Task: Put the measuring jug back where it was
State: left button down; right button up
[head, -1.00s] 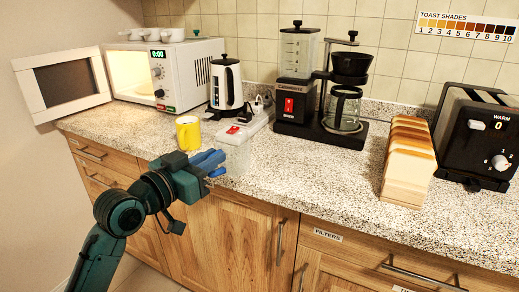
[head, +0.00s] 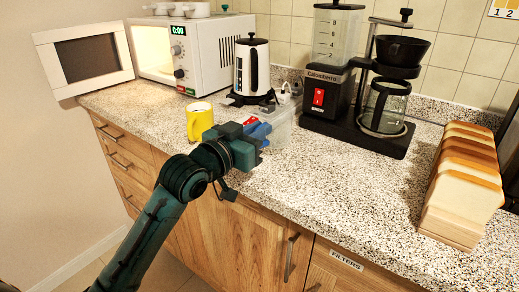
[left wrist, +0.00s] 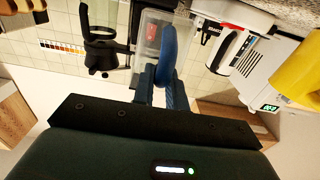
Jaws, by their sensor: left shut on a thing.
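The clear measuring jug (head: 282,132) with a blue handle is at the counter's left-middle in the head view, right of the yellow mug. My left gripper (head: 259,133) is shut on its handle. In the left wrist view the blue handle (left wrist: 167,50) stands between the fingertips (left wrist: 162,88), with the clear jug body (left wrist: 151,30) beyond it. The gripper hides part of the jug in the head view. I cannot tell whether its base touches the counter. My right gripper is out of view.
The yellow mug (head: 200,123) stands close left of my gripper. The kettle (head: 252,66) and a red-switched white power strip (head: 250,121) lie behind. The coffee maker (head: 355,130) stands right of the jug, the bread (head: 462,190) farther right. The counter (head: 340,190) between is clear.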

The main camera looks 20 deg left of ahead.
aim_at(266, 141)
pick_arm(q)
notch_tip(266, 141, down, 3)
jog(key=shift+f+b, duration=0.15)
jog(key=shift+b, duration=0.2)
jog(key=shift+f, duration=0.3)
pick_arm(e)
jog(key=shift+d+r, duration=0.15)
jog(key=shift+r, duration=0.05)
pick_arm(q)
jog(key=shift+f, duration=0.1)
jog(key=c, duration=1.4)
grip_release()
